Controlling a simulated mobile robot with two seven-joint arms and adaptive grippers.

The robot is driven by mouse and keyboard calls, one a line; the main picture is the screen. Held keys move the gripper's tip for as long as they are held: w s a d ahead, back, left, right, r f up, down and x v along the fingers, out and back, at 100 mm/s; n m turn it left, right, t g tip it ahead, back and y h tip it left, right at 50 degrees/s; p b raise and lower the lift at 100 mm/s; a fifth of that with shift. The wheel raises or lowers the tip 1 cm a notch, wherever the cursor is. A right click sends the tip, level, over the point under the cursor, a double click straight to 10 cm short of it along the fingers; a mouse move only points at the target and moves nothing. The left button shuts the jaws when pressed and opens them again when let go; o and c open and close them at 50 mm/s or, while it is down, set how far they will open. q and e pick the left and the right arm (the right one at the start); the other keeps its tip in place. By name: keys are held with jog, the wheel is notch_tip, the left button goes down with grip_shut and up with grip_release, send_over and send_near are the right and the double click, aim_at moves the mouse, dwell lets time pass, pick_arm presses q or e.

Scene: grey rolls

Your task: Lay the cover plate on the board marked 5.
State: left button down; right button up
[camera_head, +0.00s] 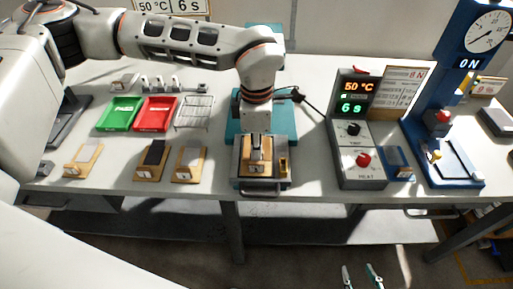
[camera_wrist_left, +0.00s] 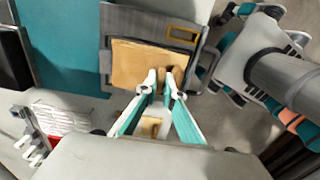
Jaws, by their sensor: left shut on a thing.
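My left gripper (camera_head: 257,168) reaches down over a tan wooden board (camera_head: 247,171), which sits in a grey metal tray (camera_head: 240,183). In the left wrist view the left gripper (camera_wrist_left: 165,80) is shut at the tan board (camera_wrist_left: 133,58), with the fingertips at a small brown part near its front end. The fingers hide part of it. My right gripper (camera_head: 361,276) is open and empty, low in front of the table.
A green tray (camera_head: 119,114), a red tray (camera_head: 156,113) and a wire rack (camera_head: 194,112) lie behind the boards. A control box (camera_head: 358,140) showing 50 °C and 6 s stands right of the metal tray. A blue gauge press (camera_head: 449,105) stands further right.

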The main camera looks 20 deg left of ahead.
pick_arm(q)
jog(key=shift+f, duration=0.6)
jog(key=c, duration=2.1)
grip_release()
jog(key=shift+r, duration=0.2)
notch_tip(320, 180, up, 12)
jog(key=shift+f, duration=0.15)
